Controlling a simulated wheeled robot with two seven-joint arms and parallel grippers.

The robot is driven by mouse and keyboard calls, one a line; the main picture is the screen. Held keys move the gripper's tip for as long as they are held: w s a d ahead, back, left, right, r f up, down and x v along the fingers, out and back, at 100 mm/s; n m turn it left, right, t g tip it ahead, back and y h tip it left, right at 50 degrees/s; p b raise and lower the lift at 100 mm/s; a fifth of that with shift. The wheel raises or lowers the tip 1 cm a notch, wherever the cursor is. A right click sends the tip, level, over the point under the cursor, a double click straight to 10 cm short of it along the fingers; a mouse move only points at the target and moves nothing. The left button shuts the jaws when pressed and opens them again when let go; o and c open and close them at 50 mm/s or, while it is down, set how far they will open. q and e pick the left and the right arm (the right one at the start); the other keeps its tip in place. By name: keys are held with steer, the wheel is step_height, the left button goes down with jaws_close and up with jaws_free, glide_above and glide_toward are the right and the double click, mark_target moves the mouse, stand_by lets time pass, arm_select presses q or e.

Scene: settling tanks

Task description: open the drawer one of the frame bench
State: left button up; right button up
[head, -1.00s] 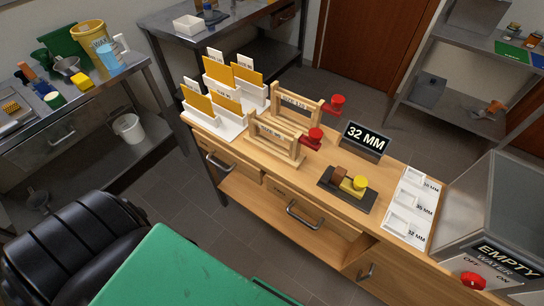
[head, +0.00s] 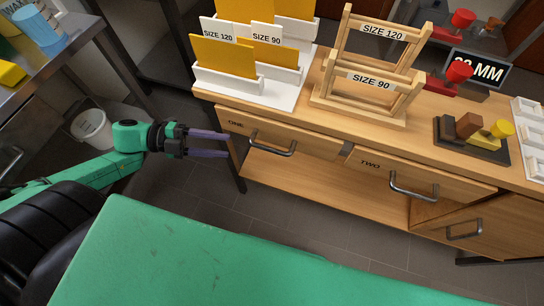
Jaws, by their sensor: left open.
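The wooden frame bench (head: 440,134) stands across the middle and right. Its drawer labelled ONE (head: 318,146) is at the left end and looks shut, with a grey bar handle (head: 272,148) on its front. My left gripper (head: 228,145) comes in from the left with its two purple fingers apart and empty. In the picture its fingertips are by the left end of drawer one, left of the handle and apart from it. My right gripper is out of view.
Drawer TWO (head: 375,174) with its own handle (head: 413,190) is to the right. Frames, card holders and a dark block tray (head: 470,145) stand on the bench top. A white bucket (head: 90,128) is behind my left arm. Floor shows before the bench.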

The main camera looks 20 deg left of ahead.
mark_target(264, 149)
arm_select(q)
steer(key=x, duration=0.6)
steer(key=b+x, duration=0.1)
steer(key=x, duration=0.6)
steer(key=shift+w+d, duration=0.3)
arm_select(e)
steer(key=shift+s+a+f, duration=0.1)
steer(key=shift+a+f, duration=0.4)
arm_select(q)
jaws_close()
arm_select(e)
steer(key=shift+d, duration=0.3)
